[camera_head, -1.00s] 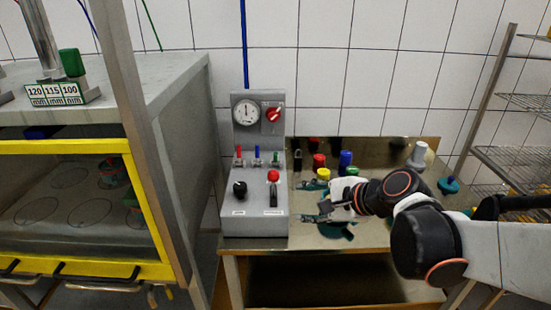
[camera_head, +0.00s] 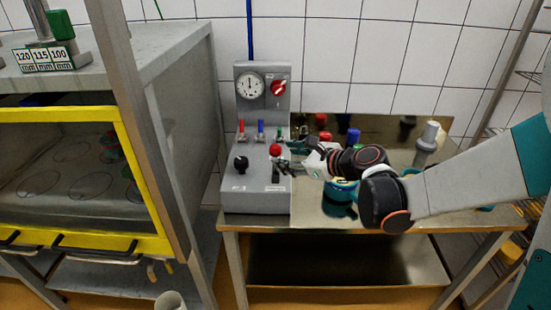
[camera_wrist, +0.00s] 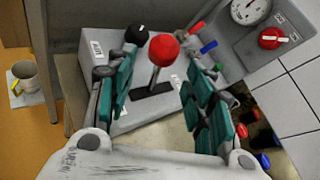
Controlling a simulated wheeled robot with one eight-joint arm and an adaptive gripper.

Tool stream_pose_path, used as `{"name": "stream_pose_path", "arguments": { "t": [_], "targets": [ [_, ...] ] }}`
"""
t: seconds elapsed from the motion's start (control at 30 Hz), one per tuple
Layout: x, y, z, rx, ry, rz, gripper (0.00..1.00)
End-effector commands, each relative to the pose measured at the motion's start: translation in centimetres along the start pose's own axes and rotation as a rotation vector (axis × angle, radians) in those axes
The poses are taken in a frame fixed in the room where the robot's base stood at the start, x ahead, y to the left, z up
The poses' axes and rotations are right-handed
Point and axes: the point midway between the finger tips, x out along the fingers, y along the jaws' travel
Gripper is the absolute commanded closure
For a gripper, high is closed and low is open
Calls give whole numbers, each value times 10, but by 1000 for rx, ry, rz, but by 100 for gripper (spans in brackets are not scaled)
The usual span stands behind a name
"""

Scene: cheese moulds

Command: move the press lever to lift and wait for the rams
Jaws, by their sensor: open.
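A grey control box (camera_head: 262,200) stands at the left end of the steel table. A lever with a red ball knob (camera_head: 275,150) rises from a dark slot in its top; it also shows in the wrist view (camera_wrist: 164,48). A second, black-knobbed control (camera_head: 240,163) sits left of it, also seen in the wrist view (camera_wrist: 136,33). My gripper (camera_head: 286,158) is open at the red lever. In the wrist view its teal-padded fingers (camera_wrist: 158,72) stand on either side of the lever, apart from it. The rams are not clearly identifiable.
The box's upright panel carries a gauge (camera_head: 250,85), a red rotary switch (camera_head: 279,88) and small red, blue and green valves. A yellow-framed cabinet (camera_head: 130,170) stands to the left. Coloured items and a pale bottle (camera_head: 430,138) stand on the table (camera_head: 395,115).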

Motion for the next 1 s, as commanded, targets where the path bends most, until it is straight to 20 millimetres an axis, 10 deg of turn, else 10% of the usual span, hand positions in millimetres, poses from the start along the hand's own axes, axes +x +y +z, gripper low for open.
{"name": "stream_pose_path", "arguments": {
  "t": [0.3, 0.73, 1.0],
  "targets": [
    [49, 0, -1, -2, 0, 0, 52],
    [59, 0, 0, -1, 0, -1, 52],
    [59, 0, 0, -1, 0, -1, 100]
  ]
}}
